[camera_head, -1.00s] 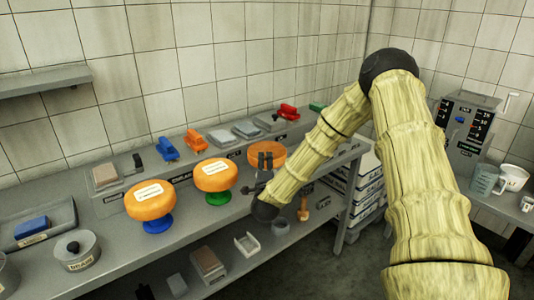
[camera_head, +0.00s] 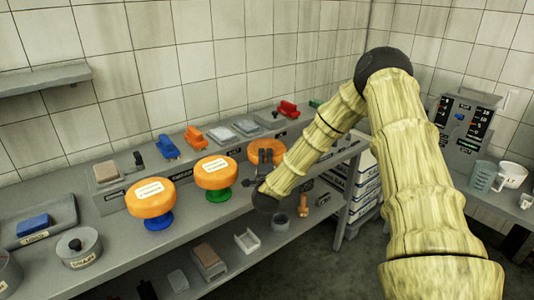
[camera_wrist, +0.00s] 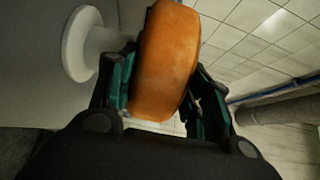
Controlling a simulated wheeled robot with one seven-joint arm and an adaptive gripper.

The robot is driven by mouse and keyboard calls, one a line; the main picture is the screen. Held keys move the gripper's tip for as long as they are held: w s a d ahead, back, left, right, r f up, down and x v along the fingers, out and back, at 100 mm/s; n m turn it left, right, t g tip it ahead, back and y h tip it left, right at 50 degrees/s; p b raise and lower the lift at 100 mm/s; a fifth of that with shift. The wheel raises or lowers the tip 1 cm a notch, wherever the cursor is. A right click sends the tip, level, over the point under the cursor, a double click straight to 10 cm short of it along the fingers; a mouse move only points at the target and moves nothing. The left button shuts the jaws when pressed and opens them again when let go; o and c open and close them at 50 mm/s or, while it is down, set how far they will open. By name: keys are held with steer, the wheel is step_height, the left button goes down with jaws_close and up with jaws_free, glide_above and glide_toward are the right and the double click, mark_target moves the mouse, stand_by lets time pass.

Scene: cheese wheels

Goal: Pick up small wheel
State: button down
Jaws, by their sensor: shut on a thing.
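Three orange cheese wheels are along the grey counter in the head view. The left wheel (camera_head: 151,198) sits on a blue stand, and the middle wheel (camera_head: 216,173) on a green one. The right wheel (camera_head: 267,150) is the smallest looking and is partly covered by my gripper (camera_head: 262,160). In the wrist view my gripper (camera_wrist: 160,95) is shut on this orange wheel (camera_wrist: 165,60), with a finger on each side. A white stand (camera_wrist: 82,45) is beside the wheel there. I cannot tell whether the wheel still touches it.
A raised grey ledge behind the wheels holds blue (camera_head: 168,147), orange (camera_head: 195,136) and red (camera_head: 288,109) tools. A lower shelf holds small items. White crates (camera_head: 367,185) stand under the counter's right end.

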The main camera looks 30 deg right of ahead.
steer(key=shift+r, duration=0.15)
steer(key=shift+w+r+b, duration=0.1)
steer(key=shift+r+b, duration=0.6)
steer(key=shift+r, duration=0.95)
steer(key=s+a+r+b, duration=0.1)
steer(key=s+a+r, duration=0.1)
steer(key=s+a, duration=0.2)
steer(key=s+a+r+b, duration=0.1)
steer(key=s+a, duration=0.3)
steer(key=s, duration=0.5)
steer(key=shift+s+a+r, duration=0.25)
steer(key=shift+s+r, duration=0.05)
steer(key=shift+r, duration=0.45)
steer(key=shift+a+f, duration=0.1)
